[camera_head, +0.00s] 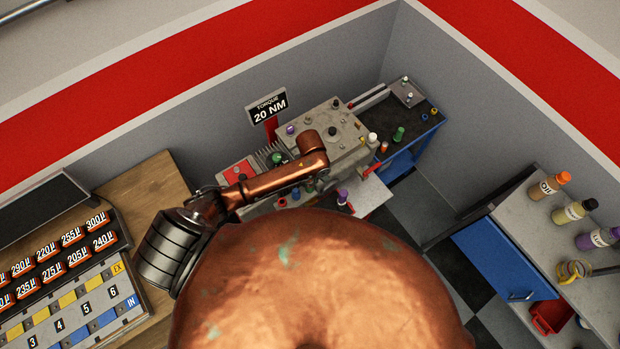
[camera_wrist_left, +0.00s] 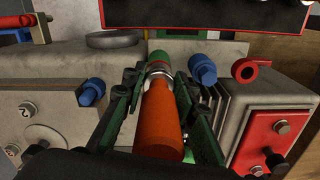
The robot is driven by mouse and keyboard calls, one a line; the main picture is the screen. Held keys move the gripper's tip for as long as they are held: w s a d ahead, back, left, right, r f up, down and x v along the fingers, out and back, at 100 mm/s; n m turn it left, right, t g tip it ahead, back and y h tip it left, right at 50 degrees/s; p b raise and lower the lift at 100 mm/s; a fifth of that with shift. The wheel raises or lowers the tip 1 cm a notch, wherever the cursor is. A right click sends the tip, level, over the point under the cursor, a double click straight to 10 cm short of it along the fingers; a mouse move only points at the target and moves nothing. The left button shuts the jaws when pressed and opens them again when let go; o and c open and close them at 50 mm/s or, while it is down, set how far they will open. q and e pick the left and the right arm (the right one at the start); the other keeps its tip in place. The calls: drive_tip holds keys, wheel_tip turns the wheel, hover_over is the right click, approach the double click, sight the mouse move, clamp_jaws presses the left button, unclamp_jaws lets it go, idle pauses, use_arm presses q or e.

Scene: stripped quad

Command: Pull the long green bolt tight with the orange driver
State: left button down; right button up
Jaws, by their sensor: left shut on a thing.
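The orange driver (camera_wrist_left: 163,118) fills the middle of the left wrist view, its far end pointing at the engine block. My left gripper (camera_wrist_left: 157,76) is shut on it, with a dark green finger along each side. A green piece (camera_wrist_left: 157,58), seemingly the bolt head, lies in line just past the driver's bright metal collar. I cannot tell whether the driver is seated on it. In the head view my left arm reaches over the grey engine block (camera_head: 340,125) and hides the driver. A green part (camera_head: 277,159) shows beside the fins there. My right gripper is out of view.
Blue bolts (camera_wrist_left: 202,68) and a red ring (camera_wrist_left: 245,70) sit close to the driver. A red panel (camera_wrist_left: 262,131) is at right. The 20 NM torque sign (camera_head: 268,106) stands behind the block. A dark bench (camera_head: 412,125) with loose parts is at right.

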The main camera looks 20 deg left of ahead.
use_arm(q)
drive_tip(key=shift+f, duration=0.45)
drive_tip(key=shift+r+m+p, duration=0.15)
drive_tip(key=shift+m+p, duration=0.25)
drive_tip(key=shift+m, duration=0.8)
drive_tip(key=shift+m, duration=1.1)
drive_tip(key=shift+a+m, duration=0.1)
drive_tip(key=shift+m, duration=1.1)
